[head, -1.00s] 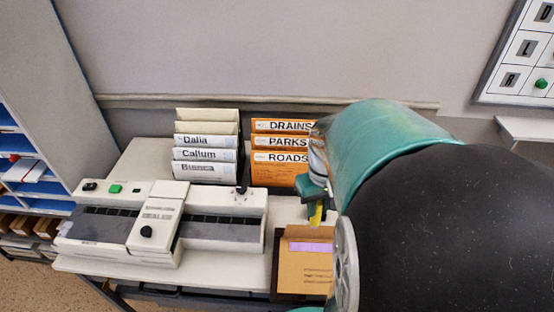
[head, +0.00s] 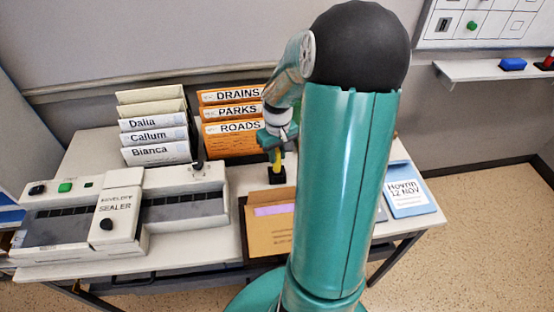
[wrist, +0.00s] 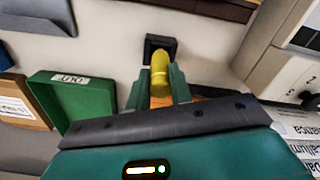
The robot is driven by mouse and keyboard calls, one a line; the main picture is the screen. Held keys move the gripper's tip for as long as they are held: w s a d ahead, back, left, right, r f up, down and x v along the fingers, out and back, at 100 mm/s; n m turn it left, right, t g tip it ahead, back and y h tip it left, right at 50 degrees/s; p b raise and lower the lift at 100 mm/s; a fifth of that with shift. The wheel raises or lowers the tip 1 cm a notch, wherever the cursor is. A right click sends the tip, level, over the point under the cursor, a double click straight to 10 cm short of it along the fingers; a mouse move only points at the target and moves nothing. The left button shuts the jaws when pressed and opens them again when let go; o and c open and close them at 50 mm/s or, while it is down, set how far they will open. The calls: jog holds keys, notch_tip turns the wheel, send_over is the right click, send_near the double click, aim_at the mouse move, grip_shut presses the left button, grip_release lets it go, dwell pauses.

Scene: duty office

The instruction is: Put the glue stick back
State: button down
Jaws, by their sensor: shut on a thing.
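My gripper (head: 277,142) is shut on the yellow glue stick (head: 276,158), which also shows between the two green fingers in the wrist view (wrist: 160,75). The stick looks close to upright in the head view. A small black square holder (head: 277,176) stands on the table right below the stick. In the wrist view the stick's far end overlaps the near edge of the black holder (wrist: 151,42). I cannot tell whether that end is inside the holder or just above it.
Orange folders (head: 232,141) and name-labelled folders (head: 158,136) stand behind and left. The envelope sealer (head: 118,212) fills the table's left. A brown envelope (head: 268,236) lies in front. A green labelled tray (wrist: 85,98) is near the gripper. A blue-edged card (head: 408,195) lies right.

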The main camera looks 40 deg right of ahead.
aim_at(277, 160)
jog(key=shift+w+d+f, duration=0.15)
jog(key=shift+w+f, duration=0.05)
jog(key=shift+f, duration=1.55)
jog(key=shift+f, duration=0.2)
jog(key=c, duration=1.3)
grip_release()
jog(key=shift+o, duration=0.2)
jog(key=shift+r, duration=0.1)
